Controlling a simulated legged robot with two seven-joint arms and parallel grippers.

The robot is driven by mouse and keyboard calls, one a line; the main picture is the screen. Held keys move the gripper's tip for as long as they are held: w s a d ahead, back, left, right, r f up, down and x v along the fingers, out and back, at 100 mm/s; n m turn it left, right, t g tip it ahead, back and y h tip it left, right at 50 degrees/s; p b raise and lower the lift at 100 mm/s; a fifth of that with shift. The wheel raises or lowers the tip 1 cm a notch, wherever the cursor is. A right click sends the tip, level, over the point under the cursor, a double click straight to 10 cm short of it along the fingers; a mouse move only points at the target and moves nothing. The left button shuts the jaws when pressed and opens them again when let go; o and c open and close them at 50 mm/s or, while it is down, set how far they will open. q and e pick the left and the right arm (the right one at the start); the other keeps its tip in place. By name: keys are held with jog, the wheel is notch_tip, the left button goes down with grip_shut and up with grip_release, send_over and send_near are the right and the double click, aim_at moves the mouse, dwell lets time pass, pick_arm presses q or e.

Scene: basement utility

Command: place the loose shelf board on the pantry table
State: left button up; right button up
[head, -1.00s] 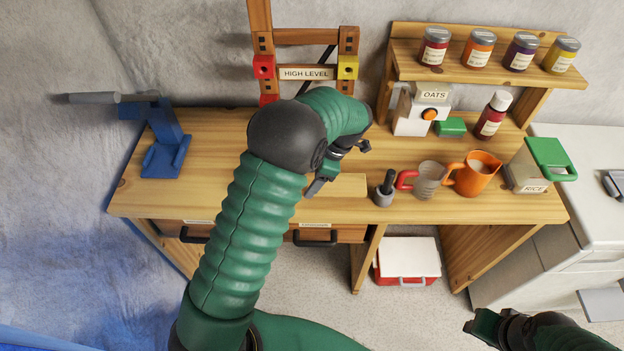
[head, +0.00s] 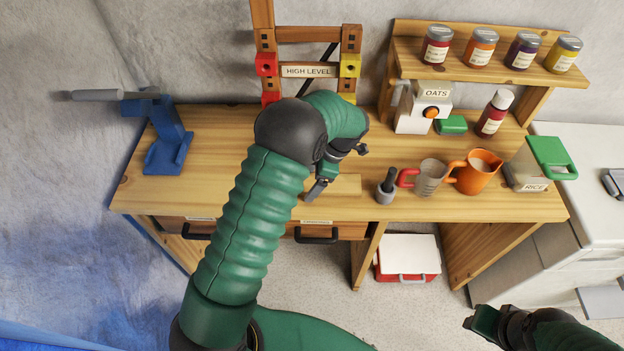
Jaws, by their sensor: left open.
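A pale, flat wooden piece, which looks like the loose shelf board (head: 346,185), lies at the front middle of the wooden pantry table (head: 225,165). My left arm covers part of it. My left gripper (head: 318,190) is open, pointing down at the board's left end near the table's front edge. I cannot tell whether its fingers touch the board. My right gripper (head: 484,322) is low at the right, in front of the table and away from the board. Its jaws are too unclear to read.
Right of the board stand a mortar with pestle (head: 385,190), a grey mug (head: 430,178) and an orange jug (head: 475,172). A blue stand (head: 167,140) is at the left. A rack with a "HIGH LEVEL" sign (head: 308,71) rises behind. The table's left middle is clear.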

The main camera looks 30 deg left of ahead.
pick_arm(q)
jog(key=v, duration=1.2)
jog(key=s+d+f+m+t+h, duration=0.2)
jog(key=s+d+m, duration=0.1)
jog(key=s+m, duration=0.6)
jog(key=s+d+f+m+t+h, duration=0.2)
jog(key=s+m, duration=0.7)
jog(key=m, duration=0.6)
jog(key=shift+s+d+f+t, duration=0.2)
jog(key=shift+d+f+t, duration=0.3)
jog(key=shift+d, duration=0.7)
